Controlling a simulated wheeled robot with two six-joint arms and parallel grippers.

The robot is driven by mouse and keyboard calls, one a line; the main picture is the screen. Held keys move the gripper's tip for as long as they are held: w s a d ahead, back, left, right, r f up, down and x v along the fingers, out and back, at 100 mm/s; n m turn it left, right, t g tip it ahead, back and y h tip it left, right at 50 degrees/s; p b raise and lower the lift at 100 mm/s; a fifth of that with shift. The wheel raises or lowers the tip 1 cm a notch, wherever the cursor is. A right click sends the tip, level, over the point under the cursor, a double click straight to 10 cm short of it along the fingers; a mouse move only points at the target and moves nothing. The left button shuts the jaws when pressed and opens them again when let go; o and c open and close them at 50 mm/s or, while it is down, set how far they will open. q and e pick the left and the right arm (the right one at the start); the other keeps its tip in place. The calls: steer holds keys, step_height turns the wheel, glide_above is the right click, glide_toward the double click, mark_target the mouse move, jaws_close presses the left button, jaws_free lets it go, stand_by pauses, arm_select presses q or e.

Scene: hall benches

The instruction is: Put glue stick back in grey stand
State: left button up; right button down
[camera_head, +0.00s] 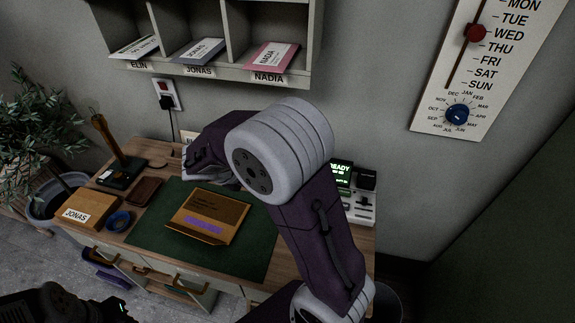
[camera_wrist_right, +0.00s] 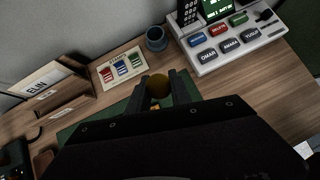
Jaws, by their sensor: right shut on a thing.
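My right gripper (camera_wrist_right: 159,86) is shut on an upright thing with a round, brownish-yellow end (camera_wrist_right: 158,85), seen end-on between the fingers. It is probably the glue stick; its lower part is hidden. A small blue-grey round holder with a dark opening (camera_wrist_right: 156,40) stands on the bench beyond the fingers, apart from the held thing. It may be the grey stand, but I cannot tell for sure. In the head view my right arm hides this holder and my right fingertips. My left arm shows at the lower left, its fingers out of sight.
An open cardboard box (camera_head: 209,212) lies on the green mat (camera_head: 150,237). A JONAS parcel (camera_head: 88,207), a blue ring-shaped thing (camera_head: 119,221) and a black-based stamp (camera_head: 121,171) are at the left. A button console (camera_wrist_right: 232,39) stands at the back right.

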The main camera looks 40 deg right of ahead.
steer(key=w+d+f, duration=0.1)
steer(key=w+d, duration=0.1)
steer(key=d, duration=0.2)
steer(key=w+d+f, duration=0.1)
steer(key=w+d, duration=0.1)
steer(key=d, duration=0.3)
steer(key=w+d+f, duration=0.1)
steer(key=w+d, duration=0.1)
steer(key=d, duration=0.2)
steer(key=shift+w+d+f, duration=0.1)
steer(key=shift+d+f, duration=0.15)
steer(key=shift+d, duration=0.15)
steer(key=shift+w+d+f+g+y+p, duration=0.15)
steer(key=shift+d+f+g+y+p, duration=0.15)
steer(key=shift+f+y+p, duration=0.35)
steer(key=shift+w+d+f+g+y+p, duration=0.2)
steer(key=shift+d+f+y+p, duration=0.25)
steer(key=shift+p, duration=0.35)
steer(key=shift+w+d+f+g+y+p, duration=0.2)
steer(key=shift+d+f+y+p, duration=0.2)
steer(key=shift+y+p, duration=0.25)
steer(key=shift+s+f, duration=0.1)
steer(key=c, duration=1.2)
jaws_free()
steer(key=shift+o, duration=0.2)
